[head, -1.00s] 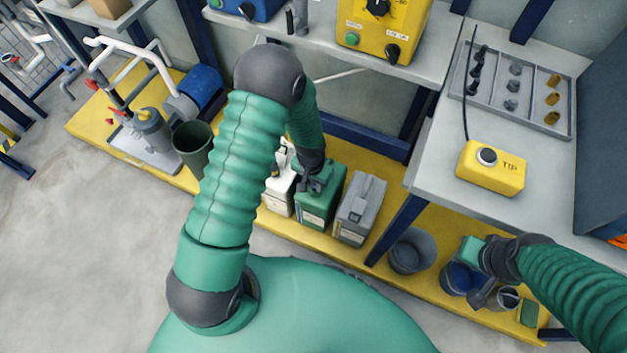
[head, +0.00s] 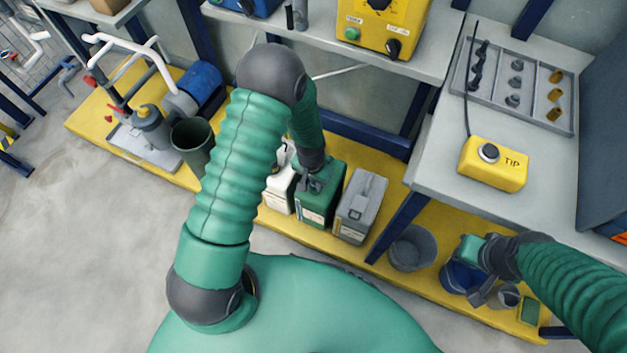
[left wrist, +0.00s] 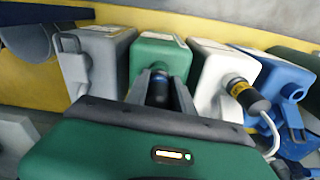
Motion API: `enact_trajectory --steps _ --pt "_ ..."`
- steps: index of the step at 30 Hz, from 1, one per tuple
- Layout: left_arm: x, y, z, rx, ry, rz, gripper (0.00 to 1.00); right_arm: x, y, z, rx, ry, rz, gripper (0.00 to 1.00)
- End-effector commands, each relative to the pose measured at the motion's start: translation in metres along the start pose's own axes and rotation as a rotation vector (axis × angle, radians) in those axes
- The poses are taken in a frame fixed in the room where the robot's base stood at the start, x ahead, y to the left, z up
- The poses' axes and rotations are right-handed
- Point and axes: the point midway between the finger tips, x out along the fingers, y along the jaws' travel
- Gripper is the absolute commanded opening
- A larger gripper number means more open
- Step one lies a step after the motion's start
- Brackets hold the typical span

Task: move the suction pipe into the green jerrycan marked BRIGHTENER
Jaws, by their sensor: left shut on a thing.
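The green jerrycan (head: 322,200) stands on the yellow floor platform between a white and a grey jerrycan. It also shows in the left wrist view (left wrist: 160,53); I cannot read its marking. My left gripper (head: 312,182) is over its top, shut on a dark cap (left wrist: 158,92) at its mouth; the fingers hide whether the cap is seated. The white jerrycan (head: 279,192) carries a black fitting with a yellow label (left wrist: 250,95) and a white hose, which looks like the suction pipe. My right gripper (head: 482,288) is low at the right, above the containers; its fingers are unclear.
The grey jerrycan (head: 361,207) stands close on the right, and a blue jerrycan (left wrist: 268,88) shows beyond the white one. A grey bucket (head: 411,248) and a table leg (head: 398,228) are further right. A yellow TIP box (head: 493,164) is on the bench.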

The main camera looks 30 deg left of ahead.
Motion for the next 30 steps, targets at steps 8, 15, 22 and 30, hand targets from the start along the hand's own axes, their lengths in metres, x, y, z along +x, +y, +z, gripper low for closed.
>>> enact_trajectory --steps 8,15,22,30 --pt "0.006 0.000 0.000 0.000 0.000 0.000 0.00 0.003 0.000 0.001 0.000 0.000 0.000 0.29" --pt "0.011 0.000 0.001 0.000 0.000 0.000 0.00 0.006 0.000 0.001 0.000 0.000 0.000 0.29" --pt "0.014 0.000 0.001 0.000 0.000 0.000 0.34 0.007 0.000 0.002 0.000 0.000 0.000 0.29" --pt "0.014 0.000 0.001 0.000 0.000 0.000 0.54 0.007 0.000 0.002 0.000 0.000 0.000 0.29"
